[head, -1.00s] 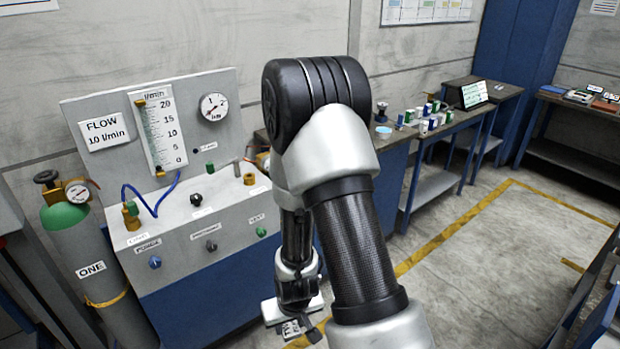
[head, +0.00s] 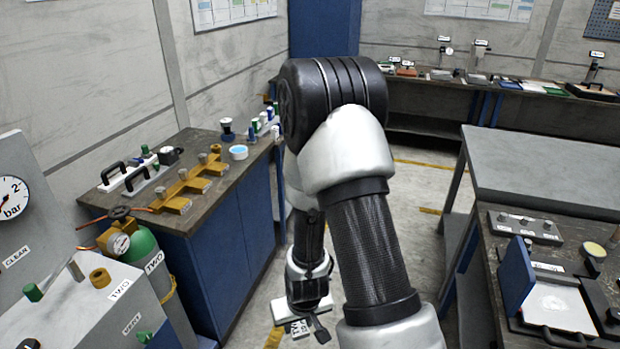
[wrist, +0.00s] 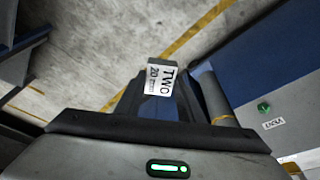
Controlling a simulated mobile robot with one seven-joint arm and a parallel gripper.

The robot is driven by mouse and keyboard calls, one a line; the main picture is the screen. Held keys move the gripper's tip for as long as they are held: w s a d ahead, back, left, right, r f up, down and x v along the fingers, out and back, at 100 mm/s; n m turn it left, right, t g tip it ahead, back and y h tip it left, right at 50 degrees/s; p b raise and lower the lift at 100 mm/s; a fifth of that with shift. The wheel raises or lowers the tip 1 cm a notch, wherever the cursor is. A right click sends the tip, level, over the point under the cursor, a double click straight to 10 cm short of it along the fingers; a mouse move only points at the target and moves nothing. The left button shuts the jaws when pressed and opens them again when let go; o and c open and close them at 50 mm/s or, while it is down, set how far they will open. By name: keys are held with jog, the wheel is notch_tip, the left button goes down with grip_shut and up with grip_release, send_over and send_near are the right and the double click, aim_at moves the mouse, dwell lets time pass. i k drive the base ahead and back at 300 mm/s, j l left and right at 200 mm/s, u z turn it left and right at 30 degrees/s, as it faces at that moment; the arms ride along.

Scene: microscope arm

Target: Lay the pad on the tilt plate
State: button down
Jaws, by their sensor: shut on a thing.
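The pad is held in the air above the floor, clear of any bench. I cannot pick out the tilt plate for certain in any view.
A bench on the left (head: 225,185) holds brass blocks (head: 190,183) and handled plates. A grey bench (head: 545,165) and an open blue-lidded case (head: 550,300) are close on the right. A long bench with instruments (head: 450,85) runs along the back. Floor between is free.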

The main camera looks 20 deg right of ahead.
aim_at(549, 289)
jog(key=i+z, duration=0.15)
jog(key=z, duration=0.3)
jog(key=i+j+z, duration=0.1)
jog(key=z, duration=0.35)
jog(key=i+j+z, duration=0.15)
jog(key=z, duration=0.3)
jog(key=i+j+z, duration=0.15)
jog(key=z, duration=0.2)
jog(key=i+j+z, duration=0.15)
jog(key=z, duration=0.25)
jog(key=i+j+z, duration=0.1)
jog(key=z, duration=0.25)
jog(key=i+j+z, duration=0.15)
jog(key=j+z, duration=0.65)
jog(key=i+j+z, duration=0.2)
jog(key=j, duration=0.25)
jog(key=j+z, duration=0.2)
jog(key=j, duration=0.25)
